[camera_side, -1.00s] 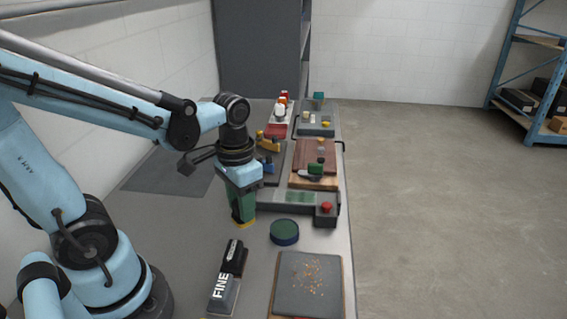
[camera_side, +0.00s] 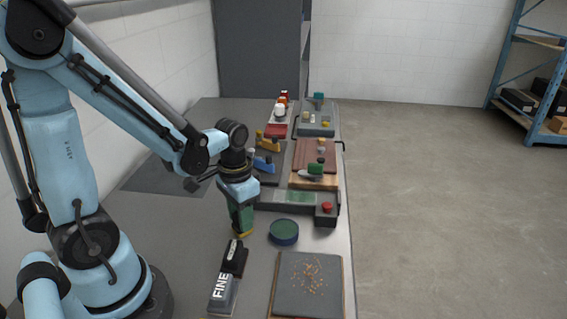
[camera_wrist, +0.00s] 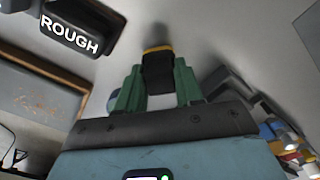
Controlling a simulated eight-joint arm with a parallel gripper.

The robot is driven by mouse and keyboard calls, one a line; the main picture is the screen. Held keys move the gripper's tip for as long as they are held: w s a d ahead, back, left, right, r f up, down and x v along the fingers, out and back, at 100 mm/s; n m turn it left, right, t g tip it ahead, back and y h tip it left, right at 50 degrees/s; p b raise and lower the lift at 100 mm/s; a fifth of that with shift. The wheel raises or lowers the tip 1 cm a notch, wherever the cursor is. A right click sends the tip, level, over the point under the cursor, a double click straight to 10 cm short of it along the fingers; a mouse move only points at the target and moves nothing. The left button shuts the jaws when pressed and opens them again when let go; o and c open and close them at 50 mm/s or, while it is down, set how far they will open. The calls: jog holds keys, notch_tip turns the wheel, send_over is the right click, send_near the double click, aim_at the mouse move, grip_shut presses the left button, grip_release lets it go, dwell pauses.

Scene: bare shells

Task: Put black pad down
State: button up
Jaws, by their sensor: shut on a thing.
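My gripper (camera_side: 242,222) has green fingers and points down over the grey bench, left of the round green-topped tin. In the wrist view my gripper (camera_wrist: 158,88) is shut on the black pad (camera_wrist: 157,72), a small dark block with a yellow end. In the side view the fingers mostly hide the pad, and only a yellow edge (camera_side: 244,235) shows at their tips. It is at or very near the bench surface; I cannot tell whether it touches.
A block marked FINE (camera_side: 222,290) lies in front. A black block marked ROUGH (camera_wrist: 72,36) shows in the wrist view. The round tin (camera_side: 284,232) and a board with crumbs (camera_side: 283,300) are to the right.

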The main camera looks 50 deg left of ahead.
jog(key=shift+f, duration=0.2)
jog(key=o, duration=0.9)
jog(key=shift+r, duration=0.1)
notch_tip(320, 180, up, 12)
jog(key=shift+w+d+t, duration=0.35)
jog(key=shift+d+t, duration=0.5)
jog(key=shift+t, duration=0.35)
jog(key=shift+w+d+t, duration=0.4)
jog(key=shift+d+t, duration=0.4)
jog(key=shift+t, duration=0.4)
jog(key=shift+w+d+t, duration=0.35)
jog(key=shift+d+t, duration=0.5)
jog(key=shift+t, duration=0.35)
